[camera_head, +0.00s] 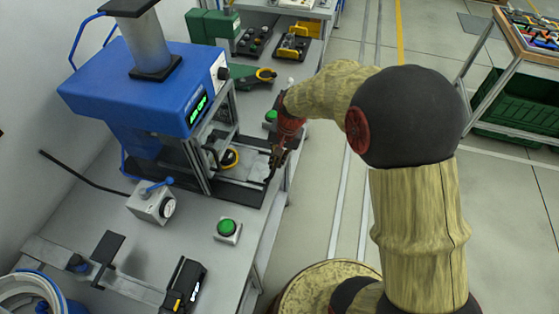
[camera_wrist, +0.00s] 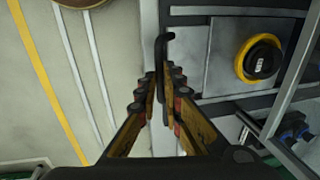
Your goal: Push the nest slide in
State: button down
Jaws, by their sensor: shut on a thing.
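The nest slide (camera_wrist: 222,72) is a grey plate on dark rails. It carries a round yellow-and-black part (camera_wrist: 259,58), which also shows under the blue press in the head view (camera_head: 230,158). A black handle (camera_wrist: 162,45) stands at the slide's front edge. My gripper (camera_wrist: 162,78) is shut on this handle, with the fingertips on both sides of it. In the head view my gripper (camera_head: 277,160) points down at the bench's right edge, in front of the press (camera_head: 150,85). The fingers hide part of the handle there.
A green button box (camera_head: 228,230) and a grey box with a blue lever (camera_head: 152,203) stand in front of the press. A metal frame (camera_head: 207,150) surrounds the slide. Open floor lies right of the bench; a tool table (camera_head: 525,45) stands far right.

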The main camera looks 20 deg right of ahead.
jog(key=p, duration=0.4)
send_near(236, 160)
jog(key=f, duration=0.3)
jog(key=a+f, duration=0.1)
jog(key=f, duration=0.1)
jog(key=shift+w, duration=0.35)
jog(key=c, duration=2.1)
grip_release()
jog(key=shift+a, duration=0.1)
jog(key=shift+o, duration=0.9)
notch_tip(236, 160, up, 8)
jog(key=d, duration=0.1)
jog(key=shift+s+d+f, duration=0.15)
jog(key=shift+s+d, duration=0.05)
jog(key=shift+s, duration=0.2)
jog(key=shift+n, duration=0.3)
